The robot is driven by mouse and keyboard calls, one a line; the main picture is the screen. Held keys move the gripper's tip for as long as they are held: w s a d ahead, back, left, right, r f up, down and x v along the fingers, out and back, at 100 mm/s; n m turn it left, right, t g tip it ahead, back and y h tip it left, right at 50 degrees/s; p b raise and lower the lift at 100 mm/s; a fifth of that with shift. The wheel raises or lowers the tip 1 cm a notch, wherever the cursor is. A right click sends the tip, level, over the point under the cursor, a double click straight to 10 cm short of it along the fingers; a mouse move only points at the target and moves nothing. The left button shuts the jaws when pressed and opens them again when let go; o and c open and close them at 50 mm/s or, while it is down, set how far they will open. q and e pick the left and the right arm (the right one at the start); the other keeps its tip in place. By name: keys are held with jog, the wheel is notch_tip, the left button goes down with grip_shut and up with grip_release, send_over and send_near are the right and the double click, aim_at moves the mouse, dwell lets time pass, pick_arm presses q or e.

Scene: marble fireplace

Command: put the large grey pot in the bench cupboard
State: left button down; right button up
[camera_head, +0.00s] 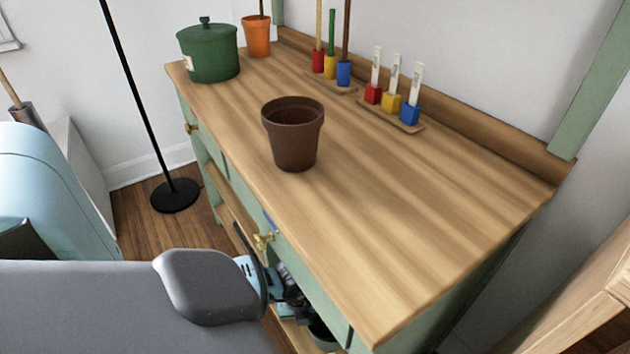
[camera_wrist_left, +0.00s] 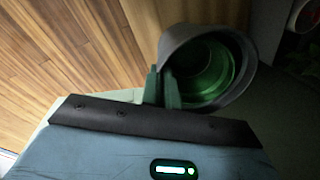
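The large grey pot (camera_wrist_left: 188,38) shows in the left wrist view, its round mouth facing the camera and its inside lit green. My left gripper (camera_wrist_left: 162,84) has its two narrow fingers close together at the pot's near rim, with the wall between them; it looks shut on it. In the head view my left forearm reaches to the front of the green bench (camera_head: 400,230), and the gripper (camera_head: 290,292) is partly hidden at its open lower part. A dark pot (camera_head: 322,335) shows there below the gripper; I cannot tell if it is the same one. My right gripper is out of view.
A brown pot (camera_head: 293,135), a green lidded pot (camera_head: 208,52), an orange pot (camera_head: 257,36) and small coloured tool holders stand on the bench top. A black lamp stand (camera_head: 174,195) is left of the bench. A wooden piece of furniture (camera_head: 575,310) is close at right.

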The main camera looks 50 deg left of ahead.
pick_arm(q)
jog(key=shift+w+d, duration=0.1)
jog(key=shift+w, duration=0.7)
jog(key=shift+s+f+b, duration=0.1)
jog(key=shift+f+b, duration=0.5)
jog(key=shift+f, duration=0.5)
notch_tip(320, 180, down, 5)
jog(key=b, duration=0.3)
jog(key=shift+w, duration=0.2)
